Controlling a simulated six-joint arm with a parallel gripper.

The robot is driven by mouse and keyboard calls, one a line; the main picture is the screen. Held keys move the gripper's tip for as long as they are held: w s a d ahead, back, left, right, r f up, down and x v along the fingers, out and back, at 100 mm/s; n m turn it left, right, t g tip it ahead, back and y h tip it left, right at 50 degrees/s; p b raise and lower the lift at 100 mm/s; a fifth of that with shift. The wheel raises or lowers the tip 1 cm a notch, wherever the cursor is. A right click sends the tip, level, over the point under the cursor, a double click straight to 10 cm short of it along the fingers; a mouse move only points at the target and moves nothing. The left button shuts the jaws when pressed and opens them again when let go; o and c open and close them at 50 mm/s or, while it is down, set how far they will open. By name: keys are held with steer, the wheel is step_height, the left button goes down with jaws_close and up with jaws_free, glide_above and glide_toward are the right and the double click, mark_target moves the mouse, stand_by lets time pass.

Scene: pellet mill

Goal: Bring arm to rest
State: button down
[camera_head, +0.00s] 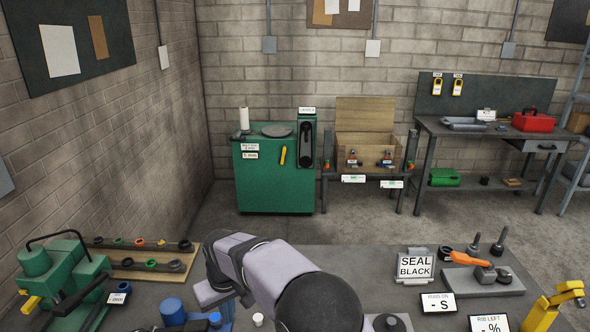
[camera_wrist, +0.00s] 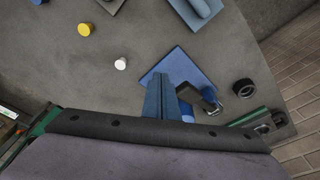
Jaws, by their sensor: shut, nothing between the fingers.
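My arm reaches up from the bottom middle of the head view over the near bench (camera_head: 370,270), bending down at its far end. My gripper (camera_head: 212,294) hangs at that end, over the left part of the bench. It is shut and I see nothing held in it. In the wrist view a dark bar with holes and a pale lavender housing, both mine, fill the bottom.
A green press (camera_head: 60,275) and a wooden rack (camera_head: 140,262) stand on the left. A white cap (camera_wrist: 120,63) and yellow cap (camera_wrist: 84,30) lie near the blue plate.

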steer(key=s+d+m+b, duration=0.1)
steer(key=s+d+m, duration=0.15)
steer(key=d, duration=0.65)
steer(key=s+d+m+b, duration=0.1)
steer(key=s+d, duration=0.2)
steer(key=d, duration=0.7)
steer(key=s+d+f+m, duration=0.2)
steer(key=s+d, duration=0.4)
steer(key=s, duration=0.2)
steer(key=s+d+f+m+g+h+b, duration=0.1)
steer(key=s+d+f+m, duration=0.1)
steer(key=s+d, duration=0.5)
steer(key=shift+s+d+g, duration=0.15)
steer(key=shift+s+g, duration=0.15)
steer(key=shift+s, duration=0.45)
